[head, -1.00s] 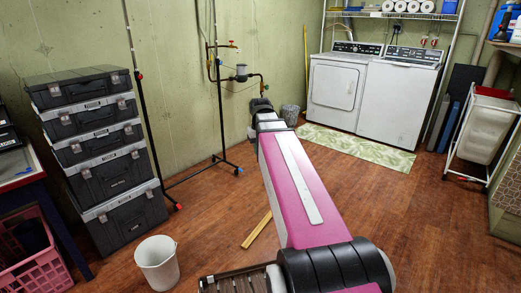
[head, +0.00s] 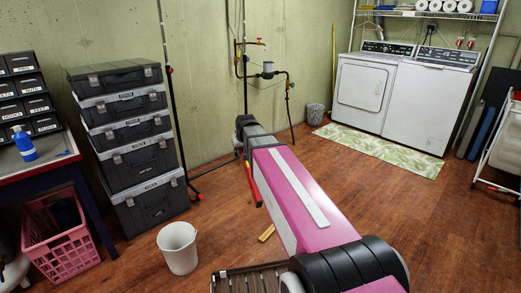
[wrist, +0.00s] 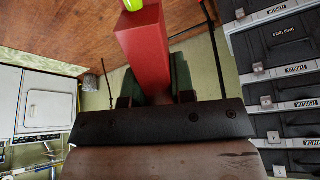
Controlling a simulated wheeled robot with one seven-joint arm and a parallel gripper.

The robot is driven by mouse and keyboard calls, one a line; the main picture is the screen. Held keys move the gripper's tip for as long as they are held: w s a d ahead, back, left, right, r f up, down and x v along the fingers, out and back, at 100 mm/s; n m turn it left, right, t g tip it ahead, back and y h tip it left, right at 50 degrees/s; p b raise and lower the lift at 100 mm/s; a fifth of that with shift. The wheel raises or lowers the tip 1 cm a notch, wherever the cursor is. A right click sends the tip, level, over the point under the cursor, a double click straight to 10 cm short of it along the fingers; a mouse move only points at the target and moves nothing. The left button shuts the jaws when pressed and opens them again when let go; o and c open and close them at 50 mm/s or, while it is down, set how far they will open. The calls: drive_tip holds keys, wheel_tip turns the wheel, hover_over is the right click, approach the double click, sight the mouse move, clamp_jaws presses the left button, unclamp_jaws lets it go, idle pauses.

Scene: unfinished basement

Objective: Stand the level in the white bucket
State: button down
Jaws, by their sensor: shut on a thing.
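The white bucket (head: 178,249) stands upright on the wooden floor, left of my arm in the head view. Its visible inside looks empty. The red level (wrist: 146,50) is in my gripper (wrist: 156,92) in the wrist view, with a yellow-green part at the top edge of that picture. The gripper is shut on the level. In the head view a red strip of the level (head: 252,184) shows at the left side of my arm, behind and right of the bucket. The gripper itself is hidden by my arm there. The level's far end is cut off in the wrist view.
Stacked black toolboxes (head: 137,150) stand behind the bucket. A pink crate (head: 62,252) sits left, by a table with a blue bottle (head: 25,143). A yellow wooden piece (head: 267,232) lies on the floor beside my arm. A dryer and a washer stand at the back right.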

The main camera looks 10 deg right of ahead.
drive_tip(key=w+a+f+n+t+y, duration=0.1)
drive_tip(key=w+a+f+t, duration=0.15)
drive_tip(key=a, duration=0.45)
drive_tip(key=w+a+f+t+y, duration=0.1)
drive_tip(key=w+a+t, duration=0.2)
drive_tip(key=a, duration=0.3)
drive_tip(key=s+a+f+n+t+y, duration=0.1)
drive_tip(key=s+a+n+t+y, duration=0.1)
drive_tip(key=a, duration=1)
drive_tip(key=s+a+f+n+t+y, duration=0.2)
drive_tip(key=a+y, duration=0.3)
drive_tip(key=a, duration=0.8)
drive_tip(key=shift+a+f+t, duration=0.15)
drive_tip(key=shift+f+t, duration=0.15)
drive_tip(key=shift+t, duration=0.15)
wheel_tip(320, 180, down, 30)
drive_tip(key=shift+r, duration=0.2)
idle(1.5)
drive_tip(key=c, duration=0.9)
unclamp_jaws()
